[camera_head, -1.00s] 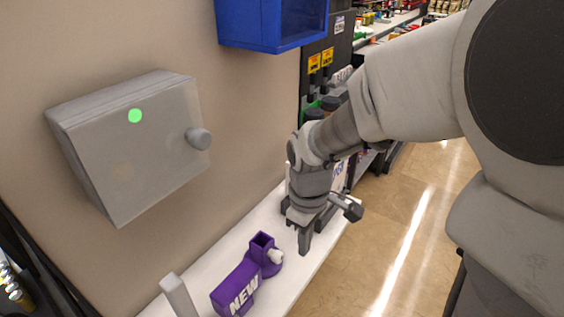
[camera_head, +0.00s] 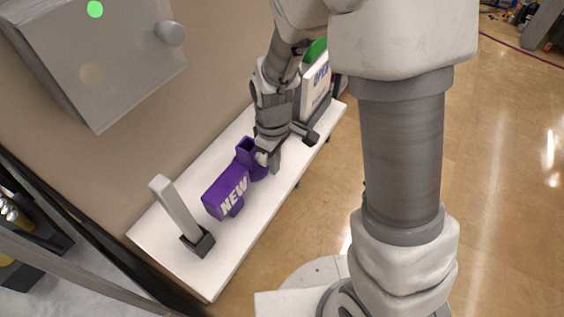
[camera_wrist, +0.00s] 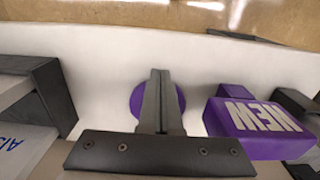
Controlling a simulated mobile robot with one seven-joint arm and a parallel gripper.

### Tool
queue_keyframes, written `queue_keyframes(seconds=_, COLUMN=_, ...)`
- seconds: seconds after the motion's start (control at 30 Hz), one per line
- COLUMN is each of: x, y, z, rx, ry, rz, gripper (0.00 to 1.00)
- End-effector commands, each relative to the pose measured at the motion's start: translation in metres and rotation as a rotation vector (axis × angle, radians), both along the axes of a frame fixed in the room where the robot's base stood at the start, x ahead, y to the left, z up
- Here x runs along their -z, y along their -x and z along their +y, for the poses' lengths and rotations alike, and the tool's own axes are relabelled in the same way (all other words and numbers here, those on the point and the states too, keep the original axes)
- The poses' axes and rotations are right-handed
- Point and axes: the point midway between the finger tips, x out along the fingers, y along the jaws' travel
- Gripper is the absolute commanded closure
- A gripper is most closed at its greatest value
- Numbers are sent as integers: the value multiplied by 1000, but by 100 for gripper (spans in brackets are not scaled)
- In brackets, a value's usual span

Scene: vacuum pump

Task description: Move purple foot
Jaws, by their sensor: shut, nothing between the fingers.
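The purple foot, a purple part with white "NEW" lettering (camera_head: 228,192), lies on the white board (camera_head: 172,235). A square-mouthed, open purple section (camera_head: 246,150) rises at its far end. In the wrist view the lettered purple block (camera_wrist: 255,130) is right of the fingers, and a round purple piece (camera_wrist: 137,104) shows behind them. My gripper (camera_head: 272,165) points down at the far end of the purple part, fingers together and empty. The shut fingers also show in the wrist view (camera_wrist: 160,75). Whether they touch the purple part I cannot tell.
A grey post in a dark base (camera_head: 198,240) stands at the board's near end. A white panel with a dark base (camera_head: 316,90) stands at its far end, beyond my gripper. A grey box with a green light (camera_head: 95,60) is on the wall. Bare board lies right of the purple part.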

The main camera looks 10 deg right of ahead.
Motion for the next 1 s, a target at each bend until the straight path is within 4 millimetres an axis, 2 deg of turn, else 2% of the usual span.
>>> queue_keyframes(seconds=0.37, x=0, y=-3, z=3, rx=-2, ry=0, rz=0, gripper=100)
queue_keyframes(seconds=0.73, x=0, y=-43, z=55, rx=-4, ry=0, rz=-1, gripper=100)
queue_keyframes(seconds=1.0, x=0, y=-49, z=63, rx=0, ry=0, rz=0, gripper=100)
